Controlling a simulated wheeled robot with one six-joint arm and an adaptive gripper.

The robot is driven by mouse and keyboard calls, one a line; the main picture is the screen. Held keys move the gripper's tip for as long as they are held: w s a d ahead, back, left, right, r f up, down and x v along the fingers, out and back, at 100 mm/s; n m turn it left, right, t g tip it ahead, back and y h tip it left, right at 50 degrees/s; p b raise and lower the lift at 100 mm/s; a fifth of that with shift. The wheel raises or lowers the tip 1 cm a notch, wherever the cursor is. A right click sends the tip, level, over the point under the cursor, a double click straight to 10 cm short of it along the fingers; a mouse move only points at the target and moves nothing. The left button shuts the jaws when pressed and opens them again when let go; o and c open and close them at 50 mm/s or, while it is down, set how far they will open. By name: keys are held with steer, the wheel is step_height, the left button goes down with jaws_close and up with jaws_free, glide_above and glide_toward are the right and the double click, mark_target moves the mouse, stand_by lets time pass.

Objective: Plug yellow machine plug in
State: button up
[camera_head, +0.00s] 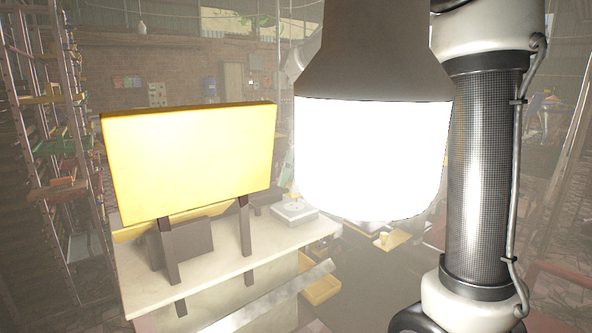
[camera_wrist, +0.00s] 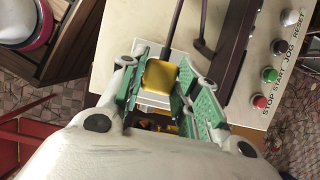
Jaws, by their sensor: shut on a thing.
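My gripper (camera_wrist: 163,80) shows in the wrist view, with green pads on its fingers. It is shut on a small yellow block, which looks like the yellow plug (camera_wrist: 158,77). The plug sits between the pads, and a dark rod or cable runs up from near it. A pale surface lies behind the plug. I cannot tell whether the plug touches it, and I see no socket clearly. My gripper and the plug are not visible there.
A pale control panel (camera_wrist: 247,60) with STOP, START, JOG and RESET buttons is right of my gripper. Dark bars (camera_wrist: 217,50) run beside it. In the head view, a large bright lamp (camera_head: 370,150) blocks the middle. A yellow crate (camera_head: 322,289) sits low beside the bench.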

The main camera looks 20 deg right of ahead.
steer(key=shift+f, duration=0.8)
steer(key=shift+f, duration=0.5)
stand_by(1.4)
steer(key=o, duration=1)
steer(key=shift+o, duration=0.2)
steer(key=v, duration=1.2)
steer(key=shift+a, duration=0.1)
